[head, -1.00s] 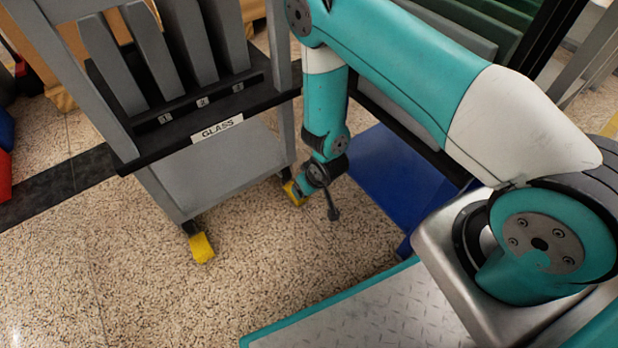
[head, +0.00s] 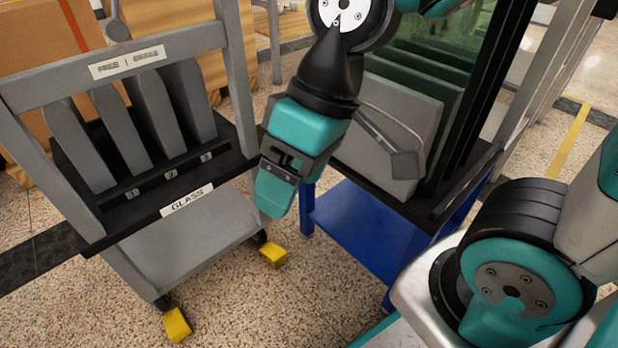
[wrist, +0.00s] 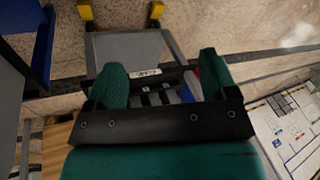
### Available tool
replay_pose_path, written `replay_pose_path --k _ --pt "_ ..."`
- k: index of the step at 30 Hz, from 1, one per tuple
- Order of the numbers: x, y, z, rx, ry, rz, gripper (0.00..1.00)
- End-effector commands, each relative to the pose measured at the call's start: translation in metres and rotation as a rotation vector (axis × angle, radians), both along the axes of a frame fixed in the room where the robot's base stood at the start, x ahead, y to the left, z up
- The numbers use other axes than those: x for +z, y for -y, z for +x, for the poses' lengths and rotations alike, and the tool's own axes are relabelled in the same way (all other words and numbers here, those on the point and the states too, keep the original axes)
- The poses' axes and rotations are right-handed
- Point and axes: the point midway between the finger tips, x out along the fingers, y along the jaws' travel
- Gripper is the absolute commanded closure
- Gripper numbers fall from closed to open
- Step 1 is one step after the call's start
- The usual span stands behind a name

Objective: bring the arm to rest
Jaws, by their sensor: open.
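My gripper (head: 277,192) hangs in the middle of the head view, pointing down, in front of the gap between the grey glass cart and the blue rack. In the wrist view my gripper (wrist: 165,88) shows two teal fingers spread wide apart with nothing between them. The jaws are open and empty. The glass cart (head: 185,240) stands to the left of my gripper, with its label facing me. It also shows beyond the fingers in the wrist view (wrist: 122,46).
The blue rack (head: 350,225) holding upright panels stands right behind my gripper. Grey slabs (head: 125,140) stand in the cart's slots. Yellow feet (head: 177,325) stick out at the cart's base. Cardboard boxes (head: 45,45) stand behind at the left. Speckled floor is clear in front.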

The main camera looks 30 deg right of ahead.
Motion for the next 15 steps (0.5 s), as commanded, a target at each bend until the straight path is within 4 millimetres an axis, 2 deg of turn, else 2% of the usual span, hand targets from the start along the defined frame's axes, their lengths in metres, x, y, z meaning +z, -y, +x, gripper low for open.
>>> replay_pose_path --k 1,5,15 --pt "0.006 0.002 -0.011 0.02 0.004 -0.003 0.22" --pt "0.011 0.005 -0.025 0.048 0.0 -0.009 0.22" --pt "0.013 0.005 -0.026 0.05 -0.003 -0.009 0.22"
